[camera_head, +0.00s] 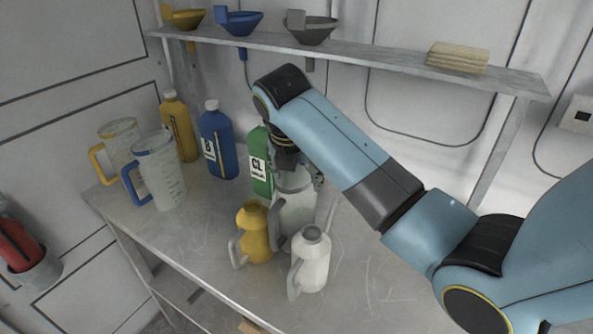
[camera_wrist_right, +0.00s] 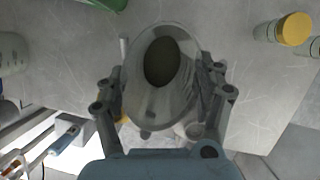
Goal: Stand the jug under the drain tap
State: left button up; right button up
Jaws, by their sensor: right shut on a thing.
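My right gripper (camera_head: 294,180) reaches down from the right and is shut on a clear jug (camera_head: 295,212) with a grey handle. In the right wrist view the jug's wide mouth (camera_wrist_right: 140,100) lies between my two fingers (camera_wrist_right: 163,90), with a dark oval inside. I cannot tell whether the jug's base touches the bench (camera_head: 375,270). Two more clear jugs, one with a yellow handle (camera_head: 97,162) and one with a blue handle (camera_head: 135,188), stand at the bench's left. I do not make out a drain tap. My left gripper is not in view.
A yellow can (camera_head: 254,232) and a white can (camera_head: 313,262) stand close in front of the held jug. Yellow (camera_head: 178,128), blue (camera_head: 217,142) and green (camera_head: 260,165) bottles stand behind. A shelf (camera_head: 390,65) holds funnels above. The bench's right front is clear.

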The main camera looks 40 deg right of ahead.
jog(key=o, duration=1.2)
jog(key=shift+f, duration=0.1)
jog(key=o, duration=0.5)
jog(key=shift+w+f, duration=0.1)
jog(key=shift+w, duration=0.15)
jog(key=shift+o, duration=0.2)
jog(key=shift+s, duration=0.1)
